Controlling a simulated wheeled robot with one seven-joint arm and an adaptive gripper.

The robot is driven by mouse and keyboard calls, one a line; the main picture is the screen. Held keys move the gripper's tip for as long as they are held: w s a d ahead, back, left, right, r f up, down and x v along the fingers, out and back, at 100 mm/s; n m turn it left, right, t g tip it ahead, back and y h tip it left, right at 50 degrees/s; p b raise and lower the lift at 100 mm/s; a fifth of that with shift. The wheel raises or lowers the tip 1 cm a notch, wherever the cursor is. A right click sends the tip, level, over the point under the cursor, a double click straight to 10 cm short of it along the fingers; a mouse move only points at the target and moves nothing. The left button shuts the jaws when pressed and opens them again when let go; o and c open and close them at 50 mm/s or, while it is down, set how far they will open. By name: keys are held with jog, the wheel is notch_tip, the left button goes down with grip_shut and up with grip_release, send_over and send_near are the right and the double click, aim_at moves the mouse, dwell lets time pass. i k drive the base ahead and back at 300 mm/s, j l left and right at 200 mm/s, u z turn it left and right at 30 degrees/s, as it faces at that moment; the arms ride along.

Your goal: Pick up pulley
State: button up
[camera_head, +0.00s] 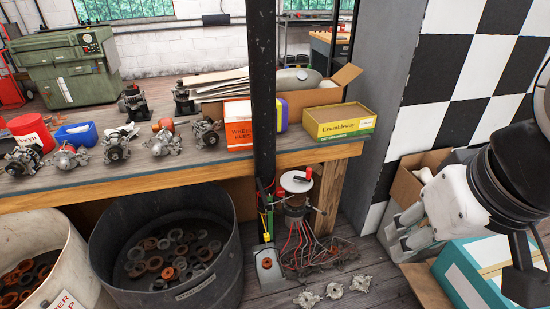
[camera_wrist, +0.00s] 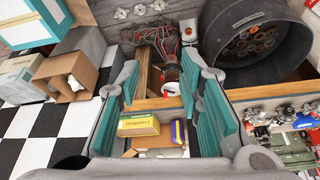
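My gripper (camera_head: 405,232) is at the right of the head view, in the air beside the checkered wall. In the wrist view my gripper (camera_wrist: 162,72) is open, its teal-padded fingers wide apart with nothing held between them. Several round, ring-shaped parts (camera_head: 172,258), grey and rust-brown, lie in a large dark drum (camera_head: 225,283) on the floor at lower left; they may be pulleys, but I cannot tell for sure. The drum also shows in the wrist view (camera_wrist: 222,50). More such rings (camera_head: 22,280) lie in a white drum (camera_head: 62,250).
A wooden bench (camera_head: 70,198) carries several metal alternator-like units (camera_head: 117,148), an orange-white box (camera_head: 238,133) and a yellow-green box (camera_head: 340,122). A black post (camera_head: 262,70) stands at its front. Cardboard boxes (camera_head: 405,185) and a teal box (camera_head: 465,280) stand at right. Metal pieces (camera_head: 333,290) lie on the floor.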

aim_at(266, 266)
jog(key=j+z, duration=0.35)
jog(key=j, duration=0.25)
jog(key=j+z, duration=0.3)
jog(key=j, duration=1.1)
jog(key=k+j+z, duration=0.15)
jog(key=j, duration=0.6)
